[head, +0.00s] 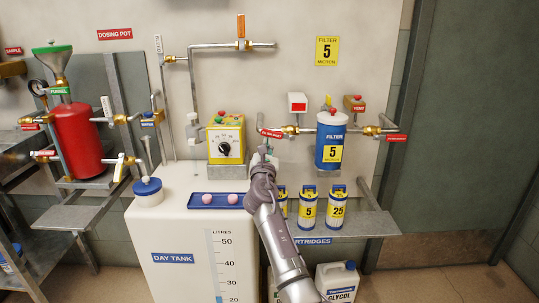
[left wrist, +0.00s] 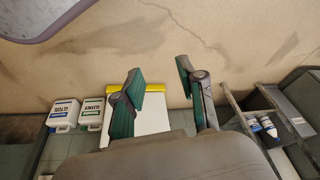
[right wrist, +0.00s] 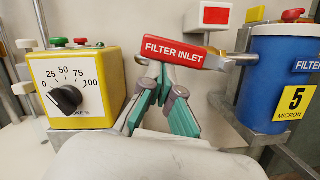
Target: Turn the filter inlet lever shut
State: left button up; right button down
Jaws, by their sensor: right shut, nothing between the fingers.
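The filter inlet lever (head: 271,133) has a red tag and sits left of the blue filter housing (head: 331,140). In the right wrist view the lever's tag (right wrist: 174,52) reads FILTER INLET and lies nearly level, dipping slightly to the right. My right gripper (head: 264,154) is just below the lever. In the right wrist view its green-padded fingers (right wrist: 164,78) come together, empty, under the tag, which hides their tips. I cannot tell whether they touch the lever. My left gripper (left wrist: 159,76) is open and empty, seen only in the left wrist view.
A yellow dosing box (head: 226,138) with a black dial stands close left of the lever. Several cartridges (head: 308,208) stand on the shelf below. The white day tank (head: 180,232) is at lower left. A red-and-white box (head: 297,102) hangs above the inlet pipe.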

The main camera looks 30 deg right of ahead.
jog(key=shift+r+m+g+h, duration=0.35)
jog(key=shift+r+m, duration=0.55)
jog(key=shift+m, duration=0.3)
jog(key=shift+r+m, duration=0.35)
jog(key=shift+m, duration=0.25)
pick_arm(q)
jog(key=s+f+p, duration=0.3)
jog(key=f+p, duration=0.1)
jog(key=f, duration=0.8)
jog(key=s+f+g+p, duration=0.1)
jog(key=s+f+p, duration=0.2)
jog(key=f, duration=0.9)
jog(key=shift+s+a+f+g+p, duration=0.2)
jog(key=shift+s+a+g+p, duration=0.1)
jog(key=shift+a+p, duration=0.15)
pick_arm(e)
jog(key=s+d+r+m+g, duration=0.2)
jog(key=d+r+m+g, duration=0.1)
jog(key=m, duration=1)
jog(key=shift+s+d+r, duration=0.25)
jog(key=shift+d+r, duration=0.25)
jog(key=shift+r, duration=0.85)
jog(key=shift+g+h, duration=0.25)
